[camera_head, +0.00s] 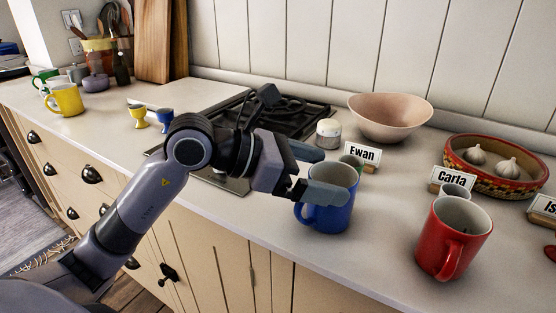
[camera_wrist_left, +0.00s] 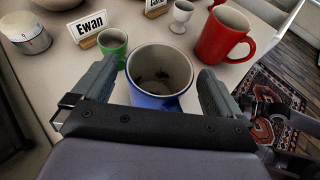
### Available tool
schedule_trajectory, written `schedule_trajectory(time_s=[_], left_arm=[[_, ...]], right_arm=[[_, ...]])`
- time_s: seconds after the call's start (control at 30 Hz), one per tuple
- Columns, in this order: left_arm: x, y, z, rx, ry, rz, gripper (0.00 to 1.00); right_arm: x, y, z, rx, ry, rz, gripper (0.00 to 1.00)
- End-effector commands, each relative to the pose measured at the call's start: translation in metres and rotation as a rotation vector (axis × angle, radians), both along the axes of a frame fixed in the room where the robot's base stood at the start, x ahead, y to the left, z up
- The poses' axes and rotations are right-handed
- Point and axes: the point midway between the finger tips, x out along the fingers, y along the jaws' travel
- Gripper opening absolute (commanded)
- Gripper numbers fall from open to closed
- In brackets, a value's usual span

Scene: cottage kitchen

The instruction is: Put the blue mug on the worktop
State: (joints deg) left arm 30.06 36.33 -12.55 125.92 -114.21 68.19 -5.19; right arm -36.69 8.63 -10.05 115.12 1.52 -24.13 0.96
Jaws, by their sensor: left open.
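In the left wrist view the blue mug (camera_wrist_left: 160,72) lies between the two fingers of my left gripper (camera_wrist_left: 155,95), with a gap on each side. The mug's inside is dark with some specks. My right gripper is not in view.
A red mug (camera_head: 453,240) stands to the right, a green cup (camera_wrist_left: 112,41) close by the left finger. The hob (camera_head: 290,117) lies behind my arm.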

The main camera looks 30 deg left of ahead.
Motion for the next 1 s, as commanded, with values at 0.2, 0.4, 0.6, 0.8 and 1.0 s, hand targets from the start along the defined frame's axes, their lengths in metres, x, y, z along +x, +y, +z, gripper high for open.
schedule_trajectory(time_s=[0.2, 0.4, 0.6, 0.8, 1.0], left_arm=[[-0.028, 0.033, 0.015, 0.006, -0.001, 0.003, 1.00], [-0.046, 0.055, 0.027, 0.003, 0.000, 0.002, 1.00], [-0.056, 0.066, 0.035, 0.003, 0.000, 0.000, 1.00], [-0.060, 0.069, 0.037, 0.003, 0.000, -0.002, 1.00], [-0.059, 0.069, 0.037, 0.002, 0.000, -0.002, 1.00]], right_arm=[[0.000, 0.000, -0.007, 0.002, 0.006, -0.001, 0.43], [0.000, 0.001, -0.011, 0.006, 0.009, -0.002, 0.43], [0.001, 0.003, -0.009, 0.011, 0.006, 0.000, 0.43], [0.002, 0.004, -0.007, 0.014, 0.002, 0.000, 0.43], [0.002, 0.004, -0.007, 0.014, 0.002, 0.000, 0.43]])
